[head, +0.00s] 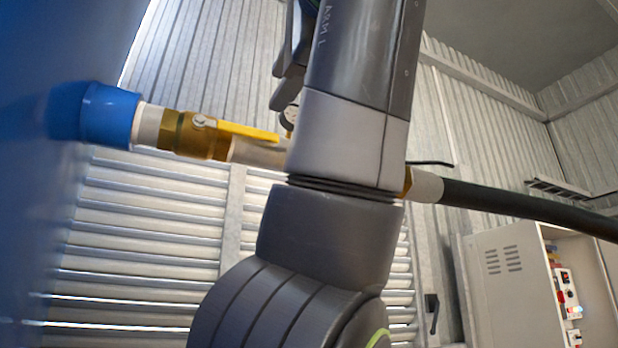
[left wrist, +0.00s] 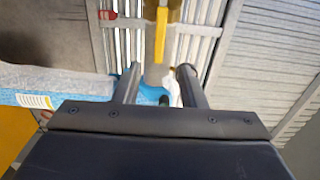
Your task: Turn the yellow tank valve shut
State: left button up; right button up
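The yellow valve lever (head: 245,131) sits on a brass valve body (head: 182,134) and lies along the pipe. A blue fitting (head: 110,115) joins the valve to the blue tank (head: 40,220). In the left wrist view the yellow lever (left wrist: 161,38) points toward my left gripper (left wrist: 159,70). That gripper is open, its two fingers well apart. The lever lies between the finger lines, and I see no finger touching it. In the head view my left arm covers part of the pipe, and the fingertips are not clear. My right gripper is in neither view.
A black hose (head: 520,207) runs right from the pipe end behind my arm. An open grey cabinet (head: 510,285) stands at lower right. Corrugated metal walls (head: 150,230) lie behind.

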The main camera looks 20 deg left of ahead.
aim_at(253, 131)
pick_arm(q)
jog(key=p+x, duration=0.6)
jog(key=x, duration=0.5)
jog(key=shift+d, duration=0.1)
jog(key=shift+w, duration=0.1)
grip_shut()
